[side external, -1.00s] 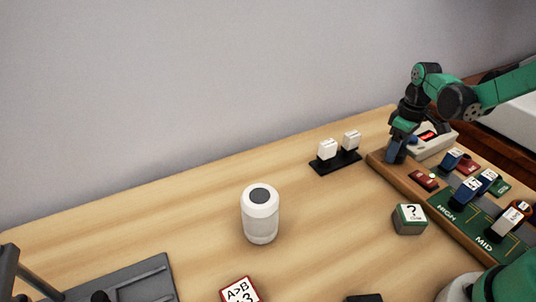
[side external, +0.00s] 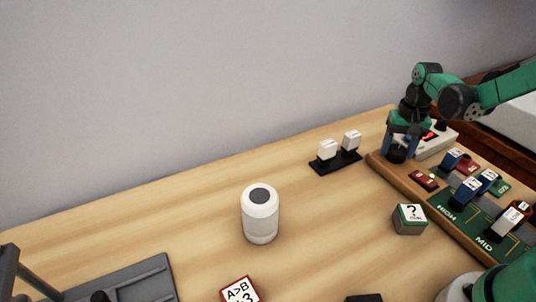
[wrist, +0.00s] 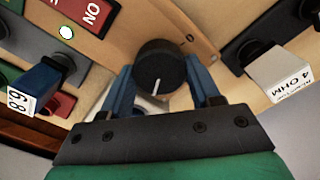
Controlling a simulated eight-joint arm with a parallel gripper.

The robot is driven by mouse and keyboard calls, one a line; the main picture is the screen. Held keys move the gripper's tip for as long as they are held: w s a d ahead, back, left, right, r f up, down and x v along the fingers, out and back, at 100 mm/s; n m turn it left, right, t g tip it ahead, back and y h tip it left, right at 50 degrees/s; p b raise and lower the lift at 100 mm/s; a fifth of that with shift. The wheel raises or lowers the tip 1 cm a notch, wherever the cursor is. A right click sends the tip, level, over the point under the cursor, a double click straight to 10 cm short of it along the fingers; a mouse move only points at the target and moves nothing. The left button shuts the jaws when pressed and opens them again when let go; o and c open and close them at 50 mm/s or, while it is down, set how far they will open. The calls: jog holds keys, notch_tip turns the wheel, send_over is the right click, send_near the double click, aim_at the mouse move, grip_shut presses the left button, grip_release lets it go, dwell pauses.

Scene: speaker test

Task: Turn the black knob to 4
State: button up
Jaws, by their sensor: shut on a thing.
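The black knob (wrist: 160,70) sits between the two blue fingers of my gripper (wrist: 163,85) in the wrist view. My gripper is shut on it, with one finger on each side. A white pointer line shows on the knob's top. A "0" mark is printed on the tan panel (wrist: 200,50) beside it; I cannot read a 4 on the dial. In the side view my gripper (side external: 402,147) points down at the far end of the wooden board (side external: 385,172), with the dark knob (side external: 397,155) low between its fingers.
A white meter with a red display (side external: 440,142) stands right behind my gripper. A red switch (side external: 424,180) and blue-and-white blocks (side external: 467,188) lie nearby on the board. Two white blocks on a black stand (side external: 335,160) are to the left. A white speaker (side external: 260,214) stands mid-table.

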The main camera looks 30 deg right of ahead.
aim_at(398, 149)
jog(key=shift+m, duration=1.6)
jog(key=o, duration=1.3)
jog(key=shift+r, duration=0.1)
jog(key=shift+r, duration=2.75)
